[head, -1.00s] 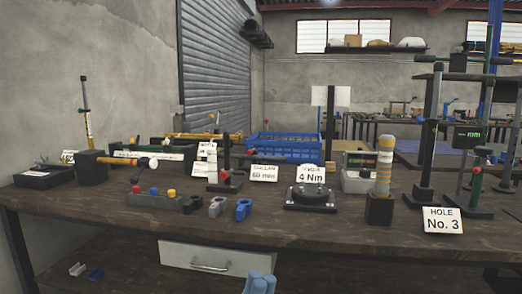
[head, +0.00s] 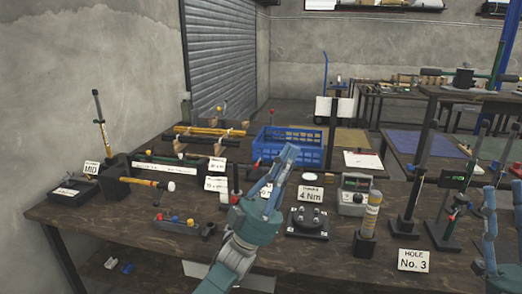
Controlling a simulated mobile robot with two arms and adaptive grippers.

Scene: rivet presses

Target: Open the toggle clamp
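I cannot single out the toggle clamp with certainty. A small black upright stand with a red part (head: 235,178) stands mid-table, its lower part hidden behind my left gripper. Another black stand with a red handle (head: 459,203) is at the right. My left gripper (head: 288,156), teal with blue fingers, is raised over the middle of the table, fingers pointing up and away. It is seen side-on, so its opening is unclear, and no held thing shows. My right gripper (head: 503,195) is at the right edge, fingers up and apart, partly cut off.
The dark workbench (head: 140,235) is crowded. A blue crate (head: 313,150) stands behind. The front left is clearer.

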